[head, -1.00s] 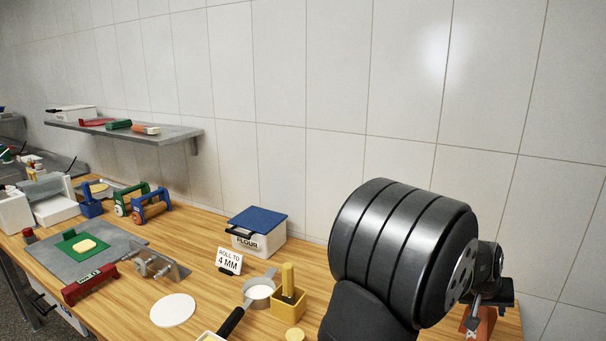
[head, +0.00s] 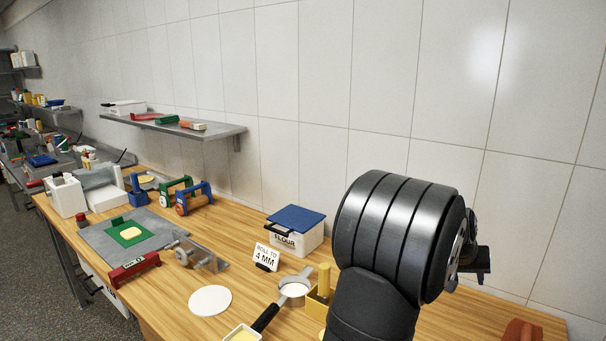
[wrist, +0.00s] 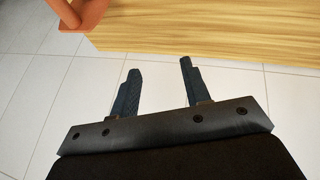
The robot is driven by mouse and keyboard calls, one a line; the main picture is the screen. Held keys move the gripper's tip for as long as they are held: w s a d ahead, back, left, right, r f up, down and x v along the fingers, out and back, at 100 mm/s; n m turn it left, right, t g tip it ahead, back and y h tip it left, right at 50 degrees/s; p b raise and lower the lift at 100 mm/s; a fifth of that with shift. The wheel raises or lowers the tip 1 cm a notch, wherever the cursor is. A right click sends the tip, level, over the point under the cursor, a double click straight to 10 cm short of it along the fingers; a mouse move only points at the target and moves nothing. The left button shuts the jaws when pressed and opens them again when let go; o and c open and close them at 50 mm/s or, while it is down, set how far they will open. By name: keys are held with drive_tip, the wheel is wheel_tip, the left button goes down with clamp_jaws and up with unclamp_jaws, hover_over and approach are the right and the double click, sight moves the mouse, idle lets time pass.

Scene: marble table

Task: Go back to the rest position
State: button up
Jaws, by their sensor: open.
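My gripper (wrist: 160,85) shows in the wrist view with its two dark fingers apart and nothing between them.
An orange-red object (wrist: 85,14) stands at the table edge; it also shows in the head view (head: 522,330). A flour box (head: 296,232), a "roll to 4 mm" sign (head: 267,257), a white disc (head: 210,300) and a yellow block with a handle (head: 322,295) stand left of my arm.

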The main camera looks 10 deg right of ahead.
drive_tip(key=w+a+n, duration=0.1)
drive_tip(key=w+a, duration=1)
drive_tip(key=a, duration=0.3)
drive_tip(key=w+a+f+n+t+y, duration=0.1)
drive_tip(key=w+a+n, duration=0.1)
drive_tip(key=w+a, duration=1)
drive_tip(key=shift+a, duration=0.85)
drive_tip(key=shift+d, duration=0.1)
drive_tip(key=s+d, duration=0.5)
drive_tip(key=d, duration=0.3)
drive_tip(key=s+d+m, duration=0.1)
drive_tip(key=s+d, duration=0.5)
drive_tip(key=d, duration=0.3)
drive_tip(key=shift+r+m+h, duration=0.3)
drive_tip(key=shift+s, duration=0.1)
